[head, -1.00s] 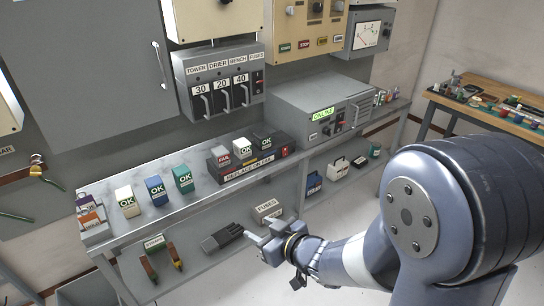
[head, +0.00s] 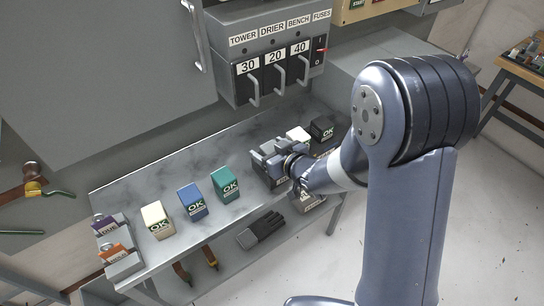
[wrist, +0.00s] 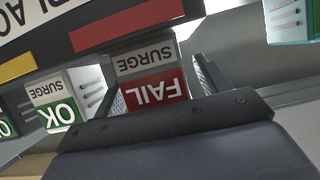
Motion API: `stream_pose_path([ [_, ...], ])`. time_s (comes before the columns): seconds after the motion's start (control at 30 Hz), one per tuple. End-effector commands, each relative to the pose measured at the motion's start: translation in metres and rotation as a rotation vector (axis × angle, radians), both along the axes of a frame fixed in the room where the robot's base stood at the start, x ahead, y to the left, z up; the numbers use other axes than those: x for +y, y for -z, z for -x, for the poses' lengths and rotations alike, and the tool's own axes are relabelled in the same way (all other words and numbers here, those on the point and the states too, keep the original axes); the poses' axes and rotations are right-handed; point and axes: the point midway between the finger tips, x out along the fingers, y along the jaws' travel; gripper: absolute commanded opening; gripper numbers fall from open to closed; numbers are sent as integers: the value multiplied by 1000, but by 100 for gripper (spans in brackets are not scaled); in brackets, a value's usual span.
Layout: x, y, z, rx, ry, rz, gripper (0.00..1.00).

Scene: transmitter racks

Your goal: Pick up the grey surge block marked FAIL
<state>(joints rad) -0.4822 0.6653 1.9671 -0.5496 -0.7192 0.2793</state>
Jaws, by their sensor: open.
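The grey surge block (wrist: 152,72) shows in the wrist view, upside down, with a red FAIL label and SURGE on it. My gripper (wrist: 162,88) is open, with one finger on each side of this block. A narrow gap seems to show on each side; contact is hard to tell. In the head view my gripper (head: 268,158) is at the left end of the dark rack and hides the FAIL block.
A white OK block (head: 298,136) and a black OK block (head: 322,129) stand just right of my gripper. Teal (head: 225,184), blue (head: 192,202) and cream (head: 157,220) OK blocks stand left on the bench (head: 150,185). Switch box (head: 275,60) hangs above.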

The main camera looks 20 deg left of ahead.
Motion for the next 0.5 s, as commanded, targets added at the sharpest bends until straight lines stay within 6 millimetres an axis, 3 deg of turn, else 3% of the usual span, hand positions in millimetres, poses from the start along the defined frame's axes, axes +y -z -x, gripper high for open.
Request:
stream_pose_path([
  [0.33,6,3,-5,0,0,0,71],
  [0.5,5,3,-5,0,0,0,58],
])
